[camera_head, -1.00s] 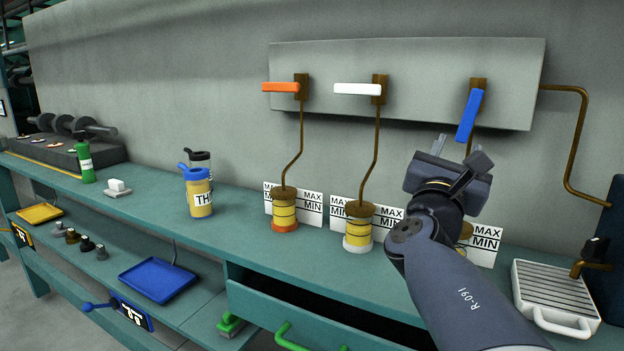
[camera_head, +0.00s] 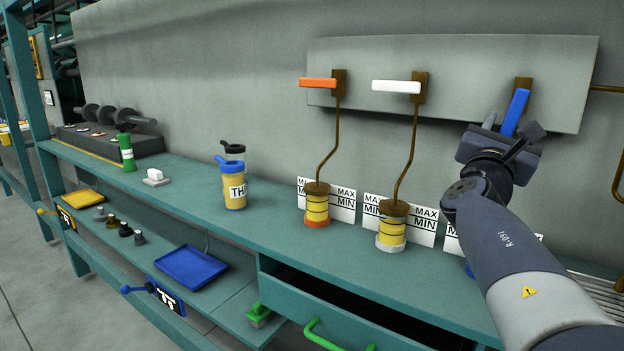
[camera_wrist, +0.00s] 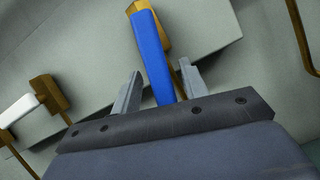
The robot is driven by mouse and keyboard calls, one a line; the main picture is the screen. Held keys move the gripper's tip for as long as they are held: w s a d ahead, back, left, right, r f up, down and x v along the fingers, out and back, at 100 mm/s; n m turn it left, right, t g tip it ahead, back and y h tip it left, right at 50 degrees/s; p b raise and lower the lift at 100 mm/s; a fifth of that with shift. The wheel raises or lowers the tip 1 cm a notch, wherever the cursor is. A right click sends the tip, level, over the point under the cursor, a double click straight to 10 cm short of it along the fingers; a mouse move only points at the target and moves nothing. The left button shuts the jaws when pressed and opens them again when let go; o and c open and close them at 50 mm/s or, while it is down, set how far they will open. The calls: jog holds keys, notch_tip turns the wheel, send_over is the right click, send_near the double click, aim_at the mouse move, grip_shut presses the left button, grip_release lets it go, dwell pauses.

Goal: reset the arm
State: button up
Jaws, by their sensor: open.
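My gripper (camera_head: 511,137) is raised at the right in the head view, in front of the grey wall panel. Its jaws are open. The blue lever handle (camera_head: 515,112) stands close beyond the jaws, tilted. In the wrist view the blue handle (camera_wrist: 152,58) shows between the two fingers (camera_wrist: 157,92), and I cannot tell whether they touch it. The jaws hold nothing that I can make out. My forearm hides most of the jar and label below the blue lever.
An orange lever (camera_head: 318,82) and a white lever (camera_head: 397,87) sit on the panel (camera_head: 450,62), with pipes down to yellow jars (camera_head: 317,205). A yellow bottle with a blue lid (camera_head: 232,188), a green bottle (camera_head: 127,152) and an open drawer (camera_head: 340,320) are on the left and below.

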jog(key=shift+s+f, duration=0.15)
jog(key=v, duration=1)
jog(key=x, duration=1)
jog(key=shift+w+r, duration=0.25)
jog(key=shift+r, duration=0.1)
jog(key=shift+w+a+m+g+h+p, duration=0.1)
jog(key=shift+a+m+g+h+p, duration=0.3)
jog(key=shift+m+p, duration=0.5)
jog(key=shift+w+m, duration=0.1)
jog(key=shift+m, duration=0.4)
jog(key=shift+f, duration=0.1)
